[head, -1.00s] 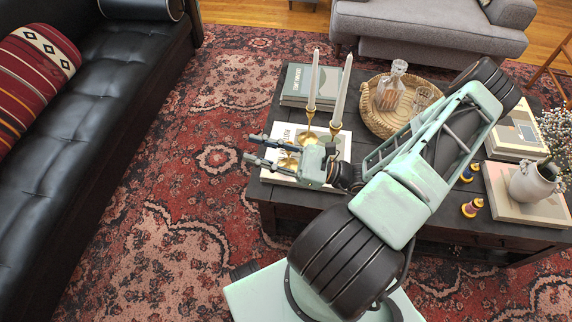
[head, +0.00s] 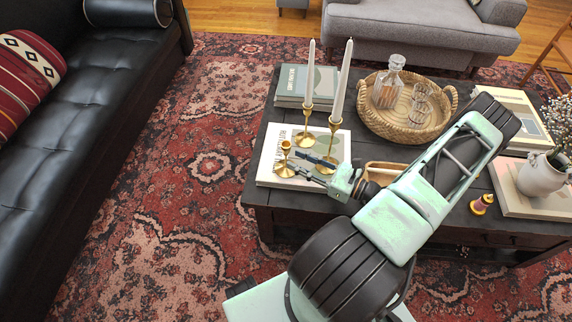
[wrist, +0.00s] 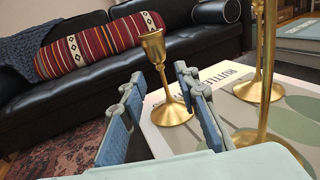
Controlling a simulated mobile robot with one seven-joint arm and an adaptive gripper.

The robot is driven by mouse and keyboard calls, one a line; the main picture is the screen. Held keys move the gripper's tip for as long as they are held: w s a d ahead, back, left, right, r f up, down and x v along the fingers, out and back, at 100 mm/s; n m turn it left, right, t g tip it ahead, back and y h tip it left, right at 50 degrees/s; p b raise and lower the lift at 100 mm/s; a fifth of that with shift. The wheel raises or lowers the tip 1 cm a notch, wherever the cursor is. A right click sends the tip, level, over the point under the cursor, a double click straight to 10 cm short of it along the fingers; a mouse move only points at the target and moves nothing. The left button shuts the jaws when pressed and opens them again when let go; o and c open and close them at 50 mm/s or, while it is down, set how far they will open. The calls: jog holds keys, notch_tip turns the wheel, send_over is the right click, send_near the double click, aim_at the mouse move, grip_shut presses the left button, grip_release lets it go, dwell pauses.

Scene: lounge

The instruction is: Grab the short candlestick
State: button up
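The short candlestick (head: 285,161) is gold, has no candle, and stands upright on a white book (head: 268,174) at the left front corner of the dark table. My gripper (head: 297,162) is open, just right of it in the head view, with fingers pointing at it. In the wrist view the short candlestick (wrist: 158,62) shows in the gap between the open fingers of my gripper (wrist: 160,80), its base (wrist: 174,114) on the book. Its stem looks slightly beyond the fingertips; I cannot tell if they touch it.
Two taller gold candlesticks with white candles, a middle one (head: 307,122) and a tall one (head: 334,128), stand close behind my gripper. A wicker tray (head: 449,122) holds a decanter (head: 388,88) and glasses. A black sofa (head: 90,130) lies left across open rug.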

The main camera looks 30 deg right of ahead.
aim_at(286, 155)
jog(key=x, duration=0.5)
jog(key=shift+b, duration=0.4)
grip_shut()
jog(key=shift+r, duration=0.1)
